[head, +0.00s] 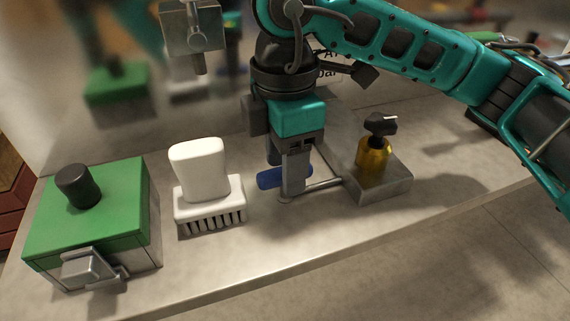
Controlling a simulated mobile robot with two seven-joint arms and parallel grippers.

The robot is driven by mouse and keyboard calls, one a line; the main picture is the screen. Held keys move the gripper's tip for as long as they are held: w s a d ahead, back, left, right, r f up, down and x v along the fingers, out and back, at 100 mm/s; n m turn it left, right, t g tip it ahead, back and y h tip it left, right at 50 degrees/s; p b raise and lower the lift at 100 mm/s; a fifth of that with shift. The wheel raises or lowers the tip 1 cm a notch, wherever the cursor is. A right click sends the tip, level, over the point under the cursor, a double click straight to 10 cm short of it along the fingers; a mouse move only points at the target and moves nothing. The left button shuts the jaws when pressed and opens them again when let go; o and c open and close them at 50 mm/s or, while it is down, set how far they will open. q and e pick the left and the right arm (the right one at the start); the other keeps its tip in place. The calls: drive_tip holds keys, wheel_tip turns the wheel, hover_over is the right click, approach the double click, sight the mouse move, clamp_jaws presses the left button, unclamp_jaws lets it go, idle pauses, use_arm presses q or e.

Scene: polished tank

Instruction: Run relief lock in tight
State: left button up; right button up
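A brass fitting (373,157) with a black knob (381,124) stands on a grey metal block (380,184) at the right of the bench; I take it for the relief part, though no lock is marked. A thin grey rod (325,185) runs from the block's left side toward a blue handle (269,180). My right gripper (293,192) points down in front of the blue handle and hides its middle. I see its fingers edge-on, so I cannot tell whether they grip the handle. My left gripper is not in view.
A green box (110,205) with a black knob and grey front latch stands at left. A white brush (205,185) sits between it and my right gripper. A grey metal fitting (192,28) hangs above. The polished wall behind carries reflections. The bench front is clear.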

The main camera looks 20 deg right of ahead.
drive_tip(key=shift+r, duration=0.15)
drive_tip(key=shift+r+p, duration=1.15)
drive_tip(key=shift+r, duration=0.5)
